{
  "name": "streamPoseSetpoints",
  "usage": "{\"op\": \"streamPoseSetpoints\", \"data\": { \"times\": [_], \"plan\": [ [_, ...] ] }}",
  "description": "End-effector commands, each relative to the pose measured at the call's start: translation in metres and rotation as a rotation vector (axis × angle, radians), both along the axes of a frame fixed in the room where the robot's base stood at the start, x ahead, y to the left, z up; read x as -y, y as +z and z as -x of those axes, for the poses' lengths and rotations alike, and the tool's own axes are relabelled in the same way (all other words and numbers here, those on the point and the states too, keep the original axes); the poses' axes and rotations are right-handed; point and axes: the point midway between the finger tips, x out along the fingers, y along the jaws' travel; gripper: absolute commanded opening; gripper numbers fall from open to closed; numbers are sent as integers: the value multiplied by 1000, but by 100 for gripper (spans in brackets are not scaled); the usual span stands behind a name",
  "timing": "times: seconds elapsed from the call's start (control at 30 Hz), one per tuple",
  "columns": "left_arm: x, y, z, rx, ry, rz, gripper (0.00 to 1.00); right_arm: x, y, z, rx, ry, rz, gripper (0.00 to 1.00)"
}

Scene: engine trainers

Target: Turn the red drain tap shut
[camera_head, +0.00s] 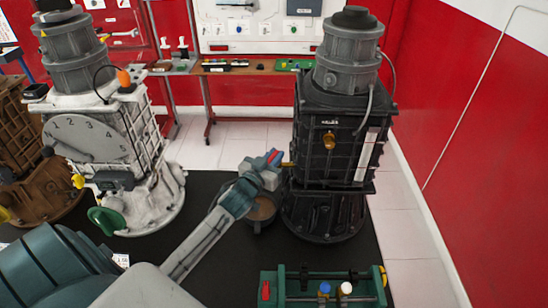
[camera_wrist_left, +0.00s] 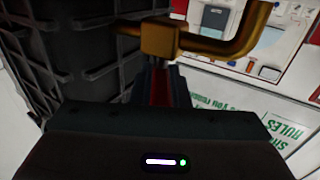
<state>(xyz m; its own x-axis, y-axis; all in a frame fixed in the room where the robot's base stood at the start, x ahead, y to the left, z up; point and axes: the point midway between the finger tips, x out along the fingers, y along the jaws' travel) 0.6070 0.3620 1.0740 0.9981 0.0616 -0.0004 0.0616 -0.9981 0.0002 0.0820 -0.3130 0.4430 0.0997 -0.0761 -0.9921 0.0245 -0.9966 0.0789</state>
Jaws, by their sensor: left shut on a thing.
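The red drain tap (camera_head: 273,156) sits low on the left side of the black engine (camera_head: 327,130). In the left wrist view its red handle (camera_wrist_left: 160,88) stands upright below a brass body (camera_wrist_left: 160,40), with a curved brass pipe running to the right. My left gripper (camera_head: 268,166) reaches it from the front left and is shut on the red handle. In the left wrist view the fingers (camera_wrist_left: 160,75) sit on both sides of the handle and hide much of it. My right gripper is not in view.
A round pan (camera_head: 261,211) stands on the dark mat below the tap. A white engine (camera_head: 100,140) with a dial stands at left. A bench (camera_head: 240,70) lines the back wall.

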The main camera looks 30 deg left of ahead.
Motion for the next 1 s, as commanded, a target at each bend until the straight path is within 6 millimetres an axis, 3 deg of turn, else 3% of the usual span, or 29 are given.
{"op": "streamPoseSetpoints", "data": {
  "times": [0.6, 1.0],
  "plan": [
    [5, -5, -2, 4, 358, 6, 0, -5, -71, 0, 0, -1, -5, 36],
    [6, 0, -2, 2, 496, 2, 0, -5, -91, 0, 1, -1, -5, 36]
  ]
}}
